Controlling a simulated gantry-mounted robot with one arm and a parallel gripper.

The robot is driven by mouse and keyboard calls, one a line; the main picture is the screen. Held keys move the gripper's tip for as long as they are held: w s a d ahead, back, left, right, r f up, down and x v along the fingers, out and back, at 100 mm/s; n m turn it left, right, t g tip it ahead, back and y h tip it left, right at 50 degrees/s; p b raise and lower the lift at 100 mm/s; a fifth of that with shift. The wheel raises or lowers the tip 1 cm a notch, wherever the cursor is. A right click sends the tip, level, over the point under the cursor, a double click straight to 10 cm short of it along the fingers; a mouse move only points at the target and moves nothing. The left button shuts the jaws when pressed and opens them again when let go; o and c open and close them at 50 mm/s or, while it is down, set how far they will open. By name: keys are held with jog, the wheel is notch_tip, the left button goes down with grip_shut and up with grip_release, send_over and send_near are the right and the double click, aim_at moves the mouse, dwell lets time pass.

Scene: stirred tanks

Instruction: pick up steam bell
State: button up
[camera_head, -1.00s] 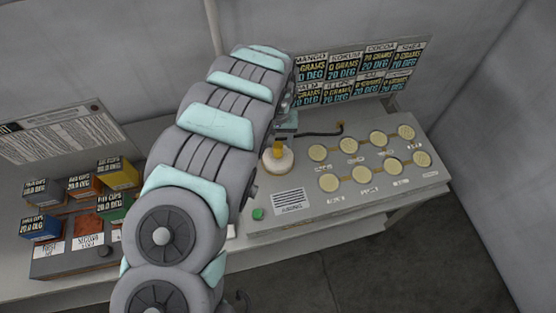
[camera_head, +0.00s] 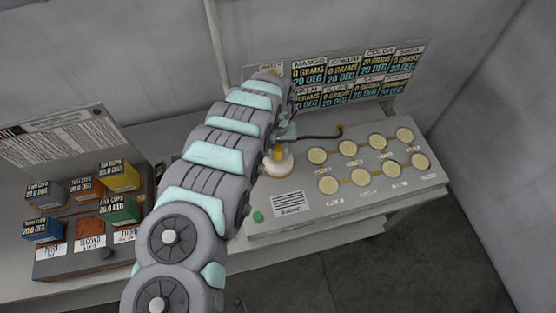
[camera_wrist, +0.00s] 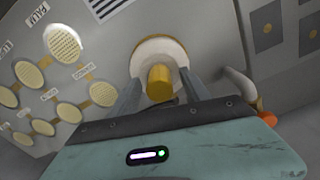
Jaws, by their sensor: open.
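What I take to be the steam bell is a squat cream-white round piece (camera_head: 279,166) with a yellow knob on top, standing on the grey console. In the wrist view the yellow knob (camera_wrist: 160,85) points toward me, with the cream rim behind it. My gripper (camera_wrist: 161,88) is open, with one grey finger on each side of the knob. I cannot tell whether the fingers touch it. In the head view my gripper (camera_head: 286,140) is just above the bell, and my arm hides part of the area to its left.
The grey console (camera_head: 300,222) carries several round cream discs (camera_head: 361,177) to the right. A dark hose (camera_head: 318,137) lies behind the bell. A green button (camera_head: 258,217) sits at the front left. Coloured boxes (camera_head: 120,176) stand on a unit at far left. A labelled board (camera_head: 355,75) stands at the back.

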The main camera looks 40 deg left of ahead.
grip_shut()
dwell(0.4)
dwell(0.9)
